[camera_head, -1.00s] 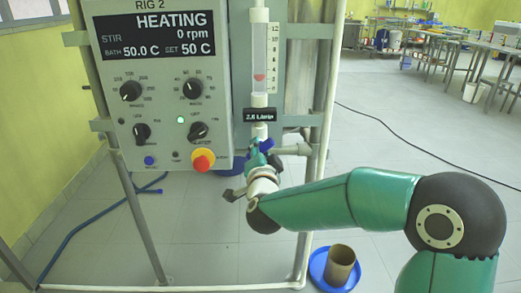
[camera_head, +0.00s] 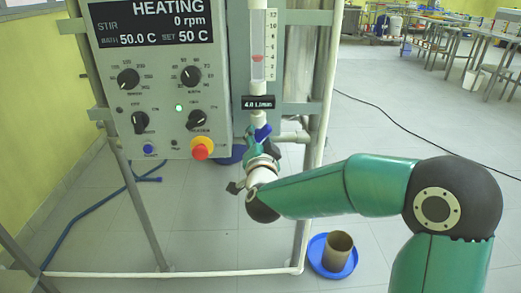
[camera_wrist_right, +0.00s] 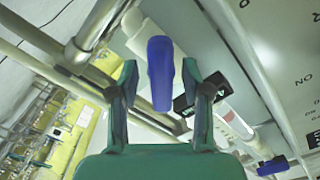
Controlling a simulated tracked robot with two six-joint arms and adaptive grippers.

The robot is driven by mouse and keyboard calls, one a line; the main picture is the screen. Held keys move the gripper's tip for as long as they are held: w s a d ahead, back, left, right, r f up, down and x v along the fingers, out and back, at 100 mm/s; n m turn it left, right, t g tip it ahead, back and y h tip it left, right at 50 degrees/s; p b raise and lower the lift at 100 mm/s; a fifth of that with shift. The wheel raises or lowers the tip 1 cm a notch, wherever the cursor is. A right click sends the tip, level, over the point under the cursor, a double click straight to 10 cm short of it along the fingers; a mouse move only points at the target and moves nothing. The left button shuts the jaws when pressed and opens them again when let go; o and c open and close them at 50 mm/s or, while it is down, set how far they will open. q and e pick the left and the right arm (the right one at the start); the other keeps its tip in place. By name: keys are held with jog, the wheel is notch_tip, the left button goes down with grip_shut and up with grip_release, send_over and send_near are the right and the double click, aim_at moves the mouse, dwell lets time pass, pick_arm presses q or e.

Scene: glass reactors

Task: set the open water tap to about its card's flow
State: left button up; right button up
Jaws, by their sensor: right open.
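The water tap's blue handle (camera_head: 262,132) is below the clear flow tube (camera_head: 257,45) on the rig. A red float (camera_head: 257,58) sits in the tube beside a scale. The black readout (camera_head: 259,102) under the tube shows 4.0 L/min. My right gripper (camera_head: 257,147) is at the tap, partly hiding it. In the right wrist view the blue handle (camera_wrist_right: 160,72) stands between the two open fingers of my right gripper (camera_wrist_right: 159,82), with a gap on each side. My left gripper is not in view. I cannot make out a flow card.
The control box (camera_head: 155,80) with knobs and a red stop button (camera_head: 202,148) is close left of the tap. Frame tubes (camera_head: 310,165) stand close on the right. A brown beaker (camera_head: 338,251) stands on a blue tray (camera_head: 317,262) on the floor. Open floor lies right.

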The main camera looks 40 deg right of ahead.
jog(key=v, duration=1.1)
jog(key=shift+s, duration=0.3)
